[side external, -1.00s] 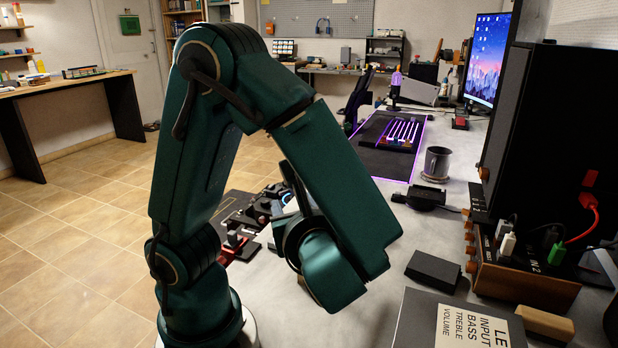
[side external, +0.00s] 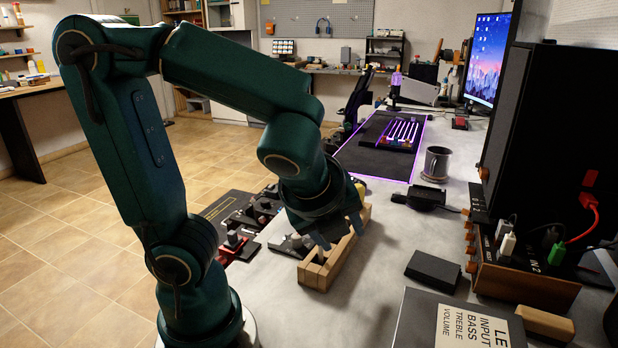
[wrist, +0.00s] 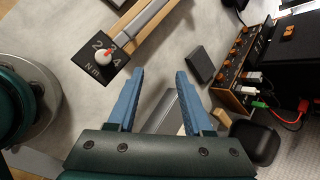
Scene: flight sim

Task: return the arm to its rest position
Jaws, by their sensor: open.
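My gripper (side external: 338,232) is at the end of my green arm, pointing down over the wooden rack on the bench in the side view. In the wrist view its two blue fingers (wrist: 160,75) are spread apart with nothing between them. Bare grey bench and part of a dark-and-light panel show beyond and below the fingertips. The side view does not make clear how high the fingers are above the rack.
The wooden rack (side external: 318,274) stands near the bench's left part. A dial marked N m (wrist: 103,54) shows in the wrist view. To the right are a black box (side external: 433,270), a labelled panel (side external: 460,322), a metal mug (side external: 436,163) and an amplifier (side external: 520,275) with cables.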

